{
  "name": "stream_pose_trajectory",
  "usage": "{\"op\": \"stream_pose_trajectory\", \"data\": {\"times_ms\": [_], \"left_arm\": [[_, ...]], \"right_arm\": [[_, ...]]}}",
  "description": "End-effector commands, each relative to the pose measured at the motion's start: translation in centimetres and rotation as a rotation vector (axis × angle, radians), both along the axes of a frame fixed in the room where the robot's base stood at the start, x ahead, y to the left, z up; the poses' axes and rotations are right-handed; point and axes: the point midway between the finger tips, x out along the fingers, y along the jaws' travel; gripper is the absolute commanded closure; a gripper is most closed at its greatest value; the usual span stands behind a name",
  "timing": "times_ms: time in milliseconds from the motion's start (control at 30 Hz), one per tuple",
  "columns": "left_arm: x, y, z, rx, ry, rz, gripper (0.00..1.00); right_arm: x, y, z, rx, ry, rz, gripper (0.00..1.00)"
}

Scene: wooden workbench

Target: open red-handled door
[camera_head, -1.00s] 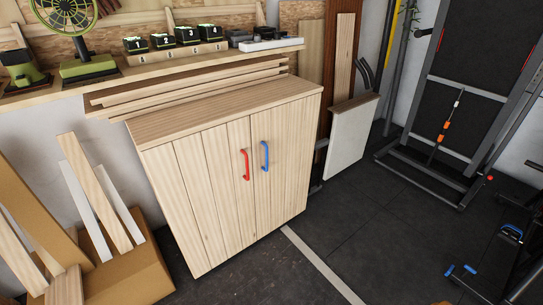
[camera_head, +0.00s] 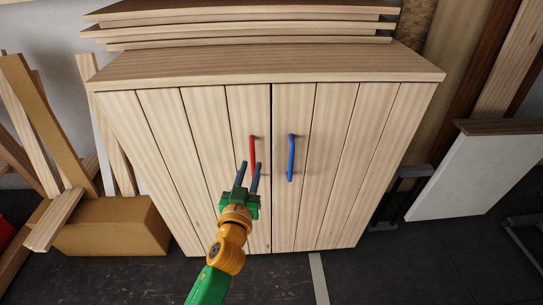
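The wooden cabinet (camera_head: 200,130) stands ahead with both doors shut. The red handle (camera_head: 252,152) is upright on the left door, near the middle seam. The blue handle (camera_head: 291,157) is on the right door beside it. My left gripper (camera_head: 249,172) reaches up from below, with its two dark fingers spread apart at the lower end of the red handle. The gripper looks open and empty. I cannot tell whether the fingers touch the handle or are still in front of it. My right gripper is out of view.
A cardboard box (camera_head: 110,228) with several wooden boards stands left of the cabinet. A white panel (camera_head: 465,176) leans at the right. Stacked boards (camera_head: 240,27) lie above and behind the cabinet top. The dark floor (camera_head: 390,275) in front is clear.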

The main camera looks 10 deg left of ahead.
Motion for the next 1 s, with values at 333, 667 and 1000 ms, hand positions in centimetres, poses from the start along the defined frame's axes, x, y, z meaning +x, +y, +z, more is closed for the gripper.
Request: {"op": "stream_pose_trajectory", "data": {"times_ms": [333, 667, 1000], "left_arm": [[4.7, 0.4, 0.0, 0.0, 0.001, -0.001, 0.7], [5.0, 0.4, -0.1, 0.001, 0.003, -0.001, 0.78], [5.0, 0.4, -0.1, 0.001, 0.003, -0.001, 1.0]], "right_arm": [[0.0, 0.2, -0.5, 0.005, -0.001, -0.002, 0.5], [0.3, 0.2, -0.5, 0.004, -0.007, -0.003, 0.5], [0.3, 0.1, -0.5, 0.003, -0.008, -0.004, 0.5]]}}
